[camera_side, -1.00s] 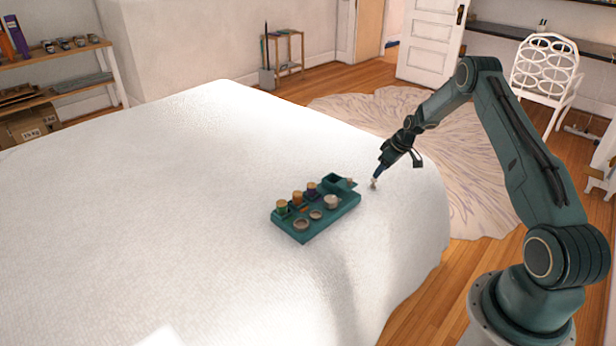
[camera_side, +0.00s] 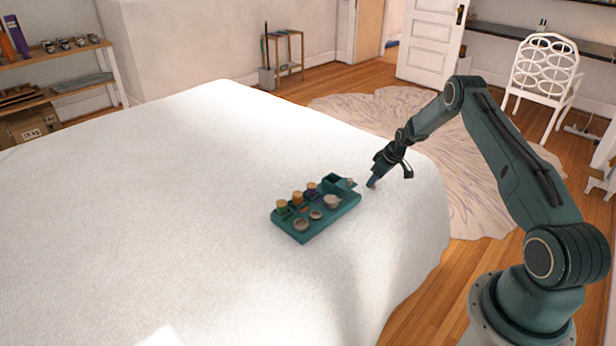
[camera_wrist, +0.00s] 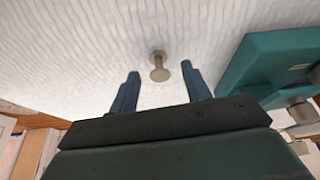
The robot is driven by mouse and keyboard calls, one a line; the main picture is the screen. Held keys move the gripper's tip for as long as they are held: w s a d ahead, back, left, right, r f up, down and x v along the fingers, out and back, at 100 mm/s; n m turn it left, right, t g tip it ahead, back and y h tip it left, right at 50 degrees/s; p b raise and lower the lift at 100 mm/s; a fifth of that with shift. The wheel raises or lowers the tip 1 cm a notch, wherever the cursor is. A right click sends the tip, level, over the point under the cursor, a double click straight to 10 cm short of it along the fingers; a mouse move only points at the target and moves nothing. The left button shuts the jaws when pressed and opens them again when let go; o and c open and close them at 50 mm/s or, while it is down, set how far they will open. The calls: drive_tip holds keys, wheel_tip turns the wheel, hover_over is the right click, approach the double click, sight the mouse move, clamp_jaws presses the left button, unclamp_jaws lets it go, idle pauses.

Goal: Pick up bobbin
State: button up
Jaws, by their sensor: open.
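The bobbin (camera_wrist: 158,66) is a small grey-beige spool with a flanged end, on the white bed cover. In the wrist view it lies between and just beyond the fingertips of my gripper (camera_wrist: 160,76), apart from both. My gripper is open and empty. In the side view my gripper (camera_side: 371,185) points down at the bed, right of the teal tray, and its tip hides the bobbin there.
The teal tray (camera_side: 318,229) holds several coloured spools and small round dishes, close left of my gripper. Its edge also shows in the wrist view (camera_wrist: 245,72). The bed (camera_side: 150,210) is otherwise largely clear; its edge drops off to the right.

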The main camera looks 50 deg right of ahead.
clamp_jaws()
drive_tip(key=shift+r, duration=0.2)
idle(0.3)
wheel_tip(320, 180, up, 20)
drive_tip(key=shift+f, duration=0.15)
idle(0.5)
idle(0.5)
